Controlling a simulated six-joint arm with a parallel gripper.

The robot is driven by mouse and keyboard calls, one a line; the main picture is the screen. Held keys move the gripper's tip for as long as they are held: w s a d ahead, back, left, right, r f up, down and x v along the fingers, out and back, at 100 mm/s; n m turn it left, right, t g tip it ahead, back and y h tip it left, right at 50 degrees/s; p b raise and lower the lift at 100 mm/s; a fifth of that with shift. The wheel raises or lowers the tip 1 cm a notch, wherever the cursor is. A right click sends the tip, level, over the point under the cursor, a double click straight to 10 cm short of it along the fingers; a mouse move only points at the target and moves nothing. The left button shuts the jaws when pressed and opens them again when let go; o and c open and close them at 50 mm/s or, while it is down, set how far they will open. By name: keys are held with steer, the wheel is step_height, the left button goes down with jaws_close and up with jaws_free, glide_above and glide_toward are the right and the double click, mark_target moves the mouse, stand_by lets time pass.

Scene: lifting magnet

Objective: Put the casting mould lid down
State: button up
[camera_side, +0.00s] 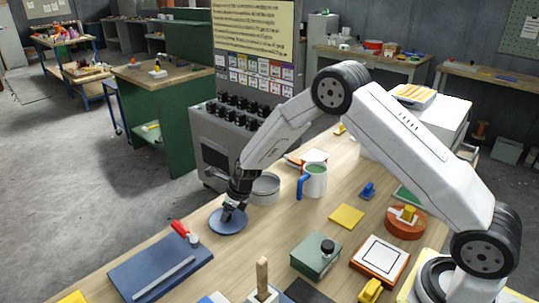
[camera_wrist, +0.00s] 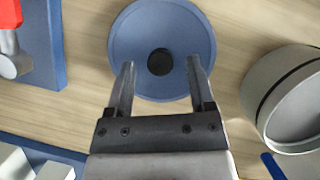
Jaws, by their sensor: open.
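A round blue lid (camera_side: 226,224) with a dark centre knob lies flat on the wooden table in the side view, near its left edge. The lid also shows at the top middle of the wrist view (camera_wrist: 160,83), with its black knob (camera_wrist: 159,62). My gripper (camera_side: 233,211) is low over the lid. In the wrist view my gripper (camera_wrist: 160,72) is open, its two fingers reaching over the lid on either side of the knob with gaps between. The side view does not show clearly how high the fingertips are, and the arm hides part of the lid.
A grey round container (camera_side: 266,190) stands close behind the lid, and at the right in the wrist view (camera_wrist: 285,95). A mug with a blue handle (camera_side: 314,180) is beyond it. A blue slab (camera_side: 140,268) with a red-handled tool (camera_side: 182,229) lies at the near left.

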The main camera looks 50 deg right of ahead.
steer(key=v, duration=1.1)
stand_by(0.6)
steer(key=s+d+r+n, duration=0.1)
steer(key=s+n, duration=1.1)
steer(key=n, duration=0.3)
steer(key=s+r+n+g+h, duration=0.1)
steer(key=s+r+n, duration=0.1)
steer(key=s+n, duration=1)
steer(key=n, duration=0.4)
steer(key=shift+d+n+g+h, duration=0.3)
steer(key=shift+d, duration=0.05)
